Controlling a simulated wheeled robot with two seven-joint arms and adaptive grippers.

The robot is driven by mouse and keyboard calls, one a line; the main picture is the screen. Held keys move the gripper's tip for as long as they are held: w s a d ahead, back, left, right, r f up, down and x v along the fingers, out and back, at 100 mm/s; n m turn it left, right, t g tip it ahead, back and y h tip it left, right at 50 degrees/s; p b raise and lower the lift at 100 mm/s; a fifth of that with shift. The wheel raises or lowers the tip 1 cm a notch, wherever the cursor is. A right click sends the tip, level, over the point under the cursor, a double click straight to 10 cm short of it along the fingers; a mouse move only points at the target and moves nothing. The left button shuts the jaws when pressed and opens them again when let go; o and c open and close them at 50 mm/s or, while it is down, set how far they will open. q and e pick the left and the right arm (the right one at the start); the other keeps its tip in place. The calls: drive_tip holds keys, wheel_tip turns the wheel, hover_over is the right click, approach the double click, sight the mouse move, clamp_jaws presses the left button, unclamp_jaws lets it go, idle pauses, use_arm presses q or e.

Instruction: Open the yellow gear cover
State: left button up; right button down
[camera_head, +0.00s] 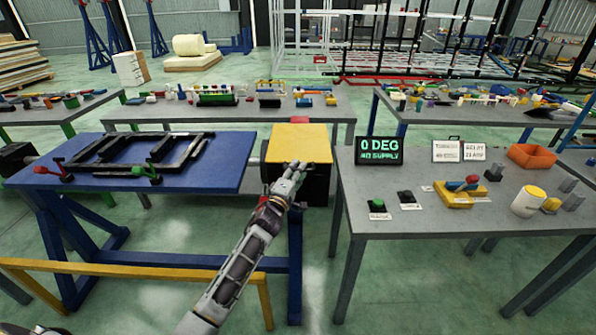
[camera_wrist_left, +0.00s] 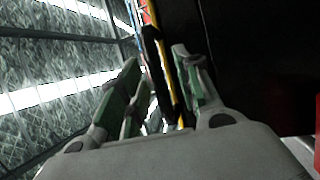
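The yellow gear cover (camera_head: 300,143) lies flat as the lid of a dark box (camera_head: 314,186) at the right end of the blue table. It looks closed. My left gripper (camera_head: 293,172) is at the front edge of the cover, overlapping its front-left part in the head view. In the left wrist view my left gripper (camera_wrist_left: 160,85) has its two fingers apart. A thin yellow strip (camera_wrist_left: 174,80) and a black part show between or just beyond them; I cannot tell whether the fingers touch them. My right gripper is not in view.
A black frame (camera_head: 135,153) with red and green clamps lies on the blue table (camera_head: 215,178). A grey table (camera_head: 400,222) on the right carries a sign (camera_head: 380,150) reading "0 DEG NO SUPPLY", an orange bin (camera_head: 531,156) and small parts. Tables with tools stand behind.

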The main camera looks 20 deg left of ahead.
use_arm(q)
drive_tip(key=shift+w, duration=0.3)
drive_tip(key=shift+c, duration=0.4)
clamp_jaws()
